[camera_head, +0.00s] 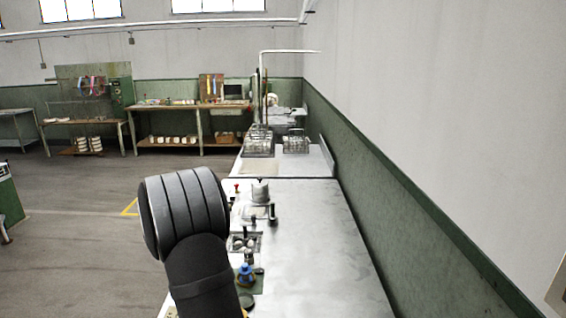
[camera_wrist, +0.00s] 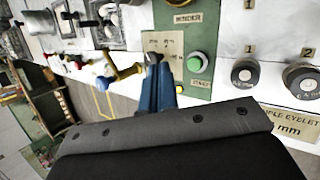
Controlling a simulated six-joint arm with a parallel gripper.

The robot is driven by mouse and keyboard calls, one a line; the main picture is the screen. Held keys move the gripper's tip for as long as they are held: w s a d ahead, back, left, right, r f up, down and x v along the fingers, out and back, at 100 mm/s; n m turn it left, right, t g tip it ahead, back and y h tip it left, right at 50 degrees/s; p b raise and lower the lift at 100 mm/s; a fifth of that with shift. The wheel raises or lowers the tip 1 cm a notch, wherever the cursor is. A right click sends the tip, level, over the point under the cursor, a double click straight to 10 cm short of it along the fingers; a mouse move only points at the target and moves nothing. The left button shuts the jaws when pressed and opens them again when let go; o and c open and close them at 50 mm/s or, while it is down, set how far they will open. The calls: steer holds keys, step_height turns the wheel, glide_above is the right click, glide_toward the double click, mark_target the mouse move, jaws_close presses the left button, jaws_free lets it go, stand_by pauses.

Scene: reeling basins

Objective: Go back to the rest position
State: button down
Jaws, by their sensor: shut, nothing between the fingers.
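My gripper (camera_wrist: 153,59) shows in the wrist view as two narrow blue fingers with grey tips, beyond its dark palm. The fingers are shut together with nothing between them. They lie in front of a control panel, beside a green plate (camera_wrist: 193,47) with a green button (camera_wrist: 194,65). I cannot tell whether the tips touch the panel. In the head view my dark arm rises at the lower middle, left of the steel bench (camera_head: 318,235); I cannot make out the fingers there.
The bench's right side is clear.

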steer(key=shift+w+d+f+m+g+y, duration=0.2)
steer(key=shift+f+m+g+y, duration=0.1)
steer(key=shift+f+m, duration=0.2)
steer(key=shift+w+d+f+m+g+y, duration=0.2)
steer(key=shift+f+m+g, duration=0.15)
steer(key=shift+m, duration=0.25)
steer(key=shift+w+f+m+g+y, duration=0.35)
steer(key=shift+f+m+g+y, duration=0.15)
steer(key=shift+f+m, duration=0.3)
steer(key=m, duration=0.1)
steer(key=w+f+m+y, duration=0.1)
steer(key=shift+w+d+m+g, duration=0.1)
steer(key=shift+w+m+g, duration=0.15)
steer(key=shift+m+g, duration=0.1)
steer(key=shift+w+f+m+y, duration=0.2)
steer(key=shift+w+m+y, duration=0.5)
steer(key=shift+m+y, duration=0.2)
steer(key=shift+w+m+y, duration=0.8)
steer(key=shift+w+m, duration=0.25)
steer(key=shift+w, duration=0.05)
